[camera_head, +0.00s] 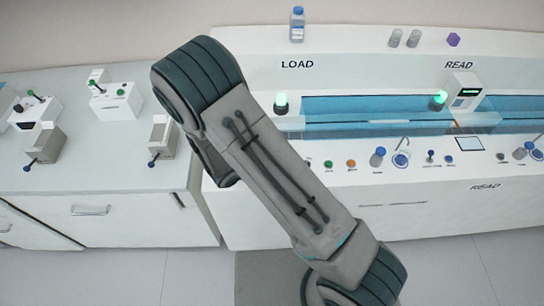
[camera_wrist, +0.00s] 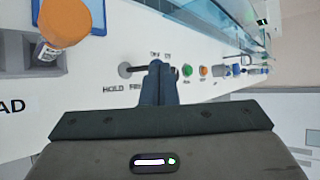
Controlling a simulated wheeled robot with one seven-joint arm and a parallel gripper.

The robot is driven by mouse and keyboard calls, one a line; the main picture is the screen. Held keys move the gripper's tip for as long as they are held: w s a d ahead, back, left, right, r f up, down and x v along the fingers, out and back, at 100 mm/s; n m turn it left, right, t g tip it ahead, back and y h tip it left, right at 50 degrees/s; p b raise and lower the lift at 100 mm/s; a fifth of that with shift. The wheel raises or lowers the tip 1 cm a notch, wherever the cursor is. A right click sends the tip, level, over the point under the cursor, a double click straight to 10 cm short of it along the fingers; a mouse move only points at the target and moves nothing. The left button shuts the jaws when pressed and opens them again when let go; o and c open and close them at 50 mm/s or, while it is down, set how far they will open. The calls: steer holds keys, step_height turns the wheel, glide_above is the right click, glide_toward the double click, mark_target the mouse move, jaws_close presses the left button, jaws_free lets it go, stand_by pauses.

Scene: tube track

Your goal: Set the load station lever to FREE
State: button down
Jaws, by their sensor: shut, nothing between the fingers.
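In the wrist view the load station's lever (camera_wrist: 126,70) is a dark round knob with a thin dark stalk running right to my fingers. The printed word HOLD (camera_wrist: 113,90) is just below the knob. FREE (camera_wrist: 136,87) is printed to its right, partly covered by my fingers. My gripper (camera_wrist: 160,66) is shut and empty, with its dark fingertips at the right end of the stalk. I cannot tell whether they touch it. In the head view my arm covers the panel below the LOAD sign (camera_head: 297,65), and the lever and gripper do not show.
A green button (camera_wrist: 187,70) and an orange button (camera_wrist: 204,71) are right of my fingers. An orange-capped vial (camera_wrist: 64,22) stands at the upper left of the wrist view. In the head view, a side bench (camera_head: 100,170) with small levered devices stands at left.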

steer(key=shift+s+a+r+p, duration=0.15)
steer(key=shift+r+p, duration=0.15)
steer(key=d+r+p+v, duration=0.1)
steer(key=d+r+v, duration=0.1)
steer(key=v, duration=1.1)
steer(key=shift+s+d+r, duration=0.1)
steer(key=shift+r, duration=0.1)
